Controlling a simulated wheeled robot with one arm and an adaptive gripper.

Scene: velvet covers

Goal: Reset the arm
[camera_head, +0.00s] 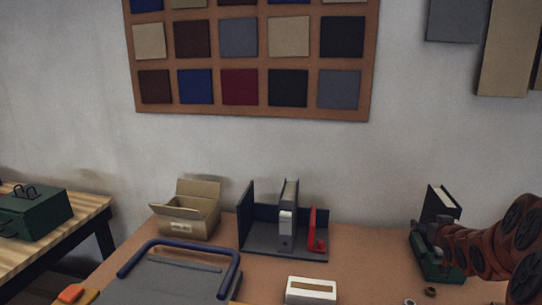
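My reddish-brown arm (490,250) with dark round joint covers reaches in from the right edge. Its far end, where my gripper (420,240) appears to be, is small and dark over a dark green object (436,271) at the right of the brown table (365,266). I cannot make out the fingers, whether they are open or shut, or whether they touch the green object.
A black book-like object (440,203) stands behind the arm's end. An organizer (285,252) with binders, an open carton (190,215), a grey blue-handled device (180,280) and a white box (311,290) occupy the table. A green toolbox (35,212) sits on another table.

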